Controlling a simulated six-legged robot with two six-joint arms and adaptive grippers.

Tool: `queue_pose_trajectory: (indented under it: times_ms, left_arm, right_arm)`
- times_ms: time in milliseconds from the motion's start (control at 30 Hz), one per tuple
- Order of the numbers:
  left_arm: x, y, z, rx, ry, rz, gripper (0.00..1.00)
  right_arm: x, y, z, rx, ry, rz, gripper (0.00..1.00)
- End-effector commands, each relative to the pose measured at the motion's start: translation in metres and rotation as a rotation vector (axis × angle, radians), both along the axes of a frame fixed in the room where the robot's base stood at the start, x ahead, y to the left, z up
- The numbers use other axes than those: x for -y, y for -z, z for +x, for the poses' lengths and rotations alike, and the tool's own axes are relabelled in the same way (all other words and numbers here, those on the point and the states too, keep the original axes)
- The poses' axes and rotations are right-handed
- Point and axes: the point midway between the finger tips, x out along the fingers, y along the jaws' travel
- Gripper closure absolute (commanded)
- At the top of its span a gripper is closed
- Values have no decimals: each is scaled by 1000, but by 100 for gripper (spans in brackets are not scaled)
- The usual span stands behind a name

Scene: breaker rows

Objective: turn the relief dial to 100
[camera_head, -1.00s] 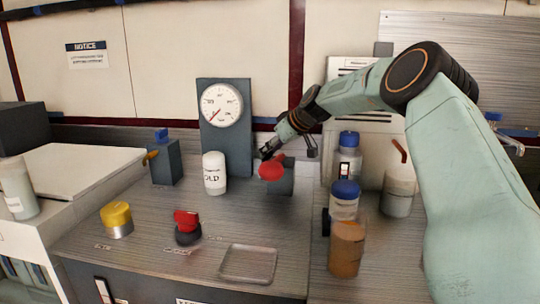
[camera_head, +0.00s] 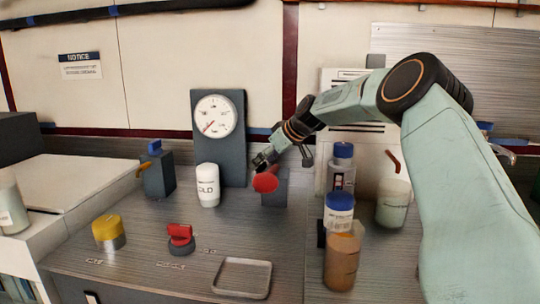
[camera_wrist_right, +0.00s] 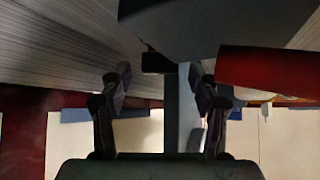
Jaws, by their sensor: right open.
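A red round knob (camera_head: 265,182) sits on the front of a dark box (camera_head: 276,190) on the bench. A white gauge (camera_head: 214,116) with a red needle pointing to the lower left stands on a dark panel behind. Its numbers are too small to read, and I cannot tell which part is called the relief dial. My right gripper (camera_head: 281,159) is open, just above and behind the red knob, with nothing seen held. In the right wrist view the open fingers (camera_wrist_right: 160,88) are near a dark block (camera_wrist_right: 215,28), with a red part (camera_wrist_right: 268,75) at right. My left gripper is not in view.
A yellow knob (camera_head: 108,233) and a red-handled knob (camera_head: 180,239) stand on the front bench. A white bottle (camera_head: 208,185) is left of the gripper. Blue-capped bottles (camera_head: 339,212) and an amber jar (camera_head: 342,262) stand to the right. A shallow tray (camera_head: 242,292) lies in front.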

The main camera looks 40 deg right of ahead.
Motion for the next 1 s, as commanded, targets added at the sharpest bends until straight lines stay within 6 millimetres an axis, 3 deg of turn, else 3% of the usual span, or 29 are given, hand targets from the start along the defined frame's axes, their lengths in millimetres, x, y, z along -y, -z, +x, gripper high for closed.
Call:
queue_pose_trajectory:
  times_ms: [467, 933, 1000]
  left_arm:
    - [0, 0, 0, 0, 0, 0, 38]
    - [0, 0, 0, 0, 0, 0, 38]
    - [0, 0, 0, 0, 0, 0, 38]
  right_arm:
    - [6, -43, -41, 6, -1, 2, 38]
    - [7, -49, -49, 2, -1, 0, 38]
    - [7, -48, -49, 0, -1, -1, 43]
